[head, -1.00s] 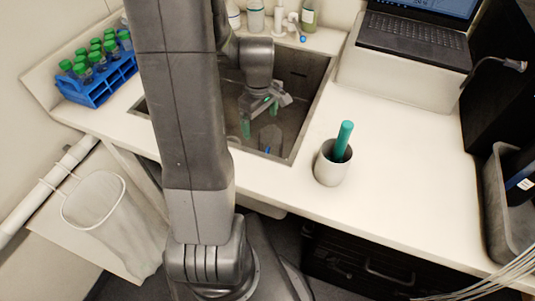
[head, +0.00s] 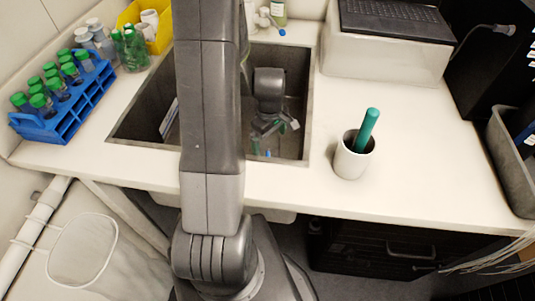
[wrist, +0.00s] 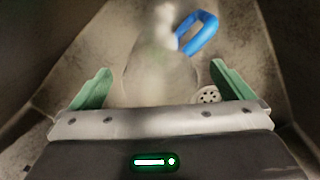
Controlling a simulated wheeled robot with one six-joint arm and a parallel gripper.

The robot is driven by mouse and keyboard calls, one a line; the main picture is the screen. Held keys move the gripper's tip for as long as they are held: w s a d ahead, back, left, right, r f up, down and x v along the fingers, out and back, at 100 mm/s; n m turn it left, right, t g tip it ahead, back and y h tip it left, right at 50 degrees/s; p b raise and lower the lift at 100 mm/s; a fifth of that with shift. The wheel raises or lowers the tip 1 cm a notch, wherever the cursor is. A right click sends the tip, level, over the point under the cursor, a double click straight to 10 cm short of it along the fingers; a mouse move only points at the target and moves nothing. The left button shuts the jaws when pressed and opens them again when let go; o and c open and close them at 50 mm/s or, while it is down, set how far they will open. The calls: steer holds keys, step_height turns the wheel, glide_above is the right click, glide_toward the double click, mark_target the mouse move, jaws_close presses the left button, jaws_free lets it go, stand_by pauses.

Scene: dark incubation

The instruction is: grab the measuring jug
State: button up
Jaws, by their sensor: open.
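The measuring jug (wrist: 160,76) is a clear, blurred shape with a blue handle (wrist: 197,34) at its upper right in the wrist view. It is in the sink. In the head view the arm and gripper hide most of it, and only a small blue patch (head: 268,153) shows. My gripper (wrist: 161,70) is open, with one green finger to the left of the jug and one to the right. The jug appears between the fingers, close in front of the palm. I cannot tell whether either finger touches it. In the head view my gripper (head: 275,132) is down inside the sink.
The dark sink (head: 140,118) has steep walls around the gripper, and its drain (wrist: 208,96) shows near the right finger. A white cup (head: 352,160) with a green rod stands right of the sink. A blue rack (head: 75,122) of tubes stands left.

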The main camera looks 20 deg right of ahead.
mark_target(268, 147)
steer(key=shift+w+a+f, duration=0.1)
steer(key=shift+w+f, duration=0.1)
steer(key=shift+f, duration=1.15)
steer(key=shift+w+f, duration=0.2)
steer(key=shift+f, duration=1.1)
steer(key=shift+c, duration=0.2)
steer(key=c, duration=1)
